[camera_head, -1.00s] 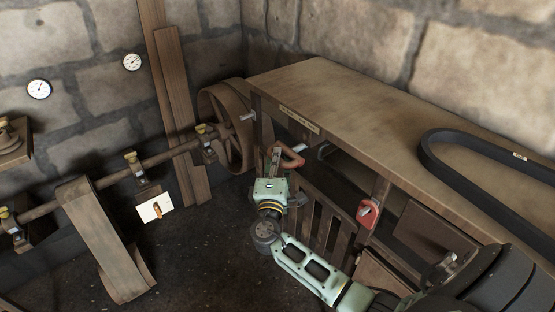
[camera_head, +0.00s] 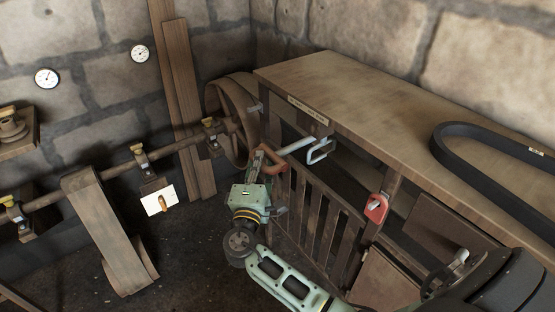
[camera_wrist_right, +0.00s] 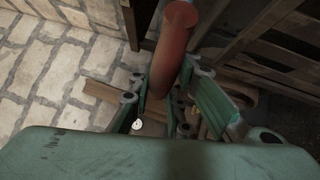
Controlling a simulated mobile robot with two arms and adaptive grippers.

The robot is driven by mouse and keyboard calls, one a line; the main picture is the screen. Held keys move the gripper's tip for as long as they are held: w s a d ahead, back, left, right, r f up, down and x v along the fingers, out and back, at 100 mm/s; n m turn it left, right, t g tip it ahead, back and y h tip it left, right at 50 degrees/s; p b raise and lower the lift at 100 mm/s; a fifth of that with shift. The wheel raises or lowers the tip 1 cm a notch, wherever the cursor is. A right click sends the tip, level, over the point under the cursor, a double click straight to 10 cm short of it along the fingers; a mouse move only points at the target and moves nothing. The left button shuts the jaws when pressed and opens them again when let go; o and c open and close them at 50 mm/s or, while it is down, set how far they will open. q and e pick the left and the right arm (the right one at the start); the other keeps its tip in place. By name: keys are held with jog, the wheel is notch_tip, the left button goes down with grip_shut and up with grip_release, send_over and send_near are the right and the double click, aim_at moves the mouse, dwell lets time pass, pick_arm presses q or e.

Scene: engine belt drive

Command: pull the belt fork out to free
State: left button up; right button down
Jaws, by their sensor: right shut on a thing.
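The belt fork shows in the head view as a pale metal bar with a forked loop end (camera_head: 319,151), at the front of the bench below its label. Its red-brown handle (camera_head: 274,166) is at the bar's left end. My right gripper (camera_head: 262,168) is shut on this handle. In the right wrist view the red-brown handle (camera_wrist_right: 174,45) runs down between the green fingers (camera_wrist_right: 168,100). The flat belt pulley (camera_head: 225,115) stands behind the gripper, partly hidden by the bench. My left gripper is not in view.
The wooden bench (camera_head: 340,90) carries a black belt (camera_head: 450,150) on its top. A slatted guard (camera_head: 315,215) and a red lock-like part (camera_head: 376,207) are on its front, close to my right arm. A shaft (camera_head: 105,170) and a flat belt (camera_head: 105,225) stand left; floor between is clear.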

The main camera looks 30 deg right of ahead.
jog(key=shift+a+f, duration=0.15)
jog(key=shift+a, duration=0.55)
jog(key=c, duration=1.6)
grip_release()
jog(key=shift+a, duration=0.2)
jog(key=shift+c, duration=0.2)
jog(key=shift+d, duration=0.1)
jog(key=v, duration=1.2)
